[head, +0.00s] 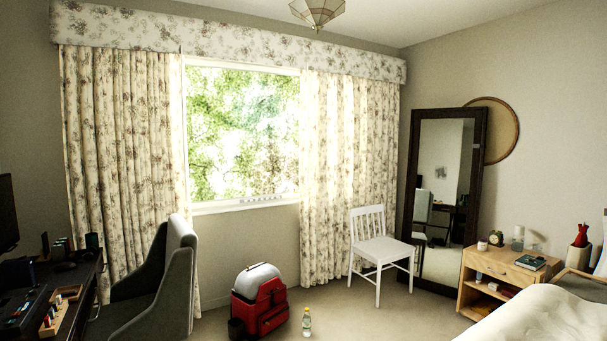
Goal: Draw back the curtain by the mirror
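The curtain by the mirror is the right-hand floral curtain (335,140). It hangs across the right part of the window (243,130), its right edge close to the mirror. The tall dark-framed mirror (440,185) leans against the wall in the right corner. A second floral curtain (122,160) hangs at the left of the window. Bare glass shows between the two curtains. A floral valance (230,42) covers the top of both. My gripper does not show in the head view.
A white chair (380,250) stands in front of the right curtain and mirror. A red backpack (260,312) and a bottle (307,322) are on the floor. A grey armchair (150,285) and desk are left; a wooden nightstand (500,270) and bed are right.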

